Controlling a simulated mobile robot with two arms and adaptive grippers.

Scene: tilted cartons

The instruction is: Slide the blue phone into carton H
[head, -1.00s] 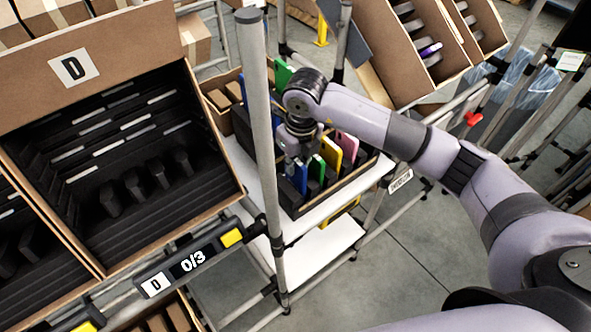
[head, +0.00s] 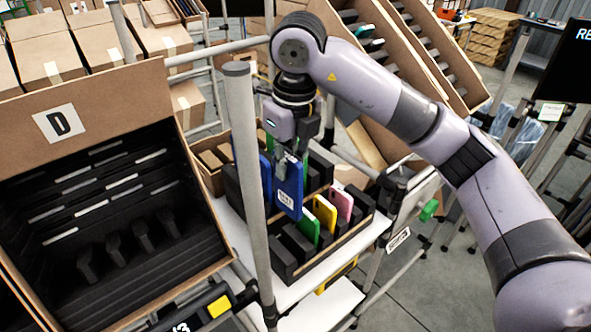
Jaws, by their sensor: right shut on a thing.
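My right gripper (head: 289,160) is shut on a blue phone (head: 288,190) and holds it upright above the black slotted rack. The phone has a white label low on its face. Another blue phone (head: 265,177) stands just left of it, partly hidden. A green phone (head: 308,226), a yellow phone (head: 325,214) and a pink phone (head: 342,205) stand in the rack. No carton marked H shows; a carton marked D (head: 195,215) is at the left with dark slots inside. My left gripper is not in view.
The rack stands on a white shelf (head: 228,226). A grey upright post (head: 246,180) rises between carton D and the rack. Tilted cartons (head: 440,60) stand behind my right arm. Closed brown boxes (head: 60,60) stand at the back left.

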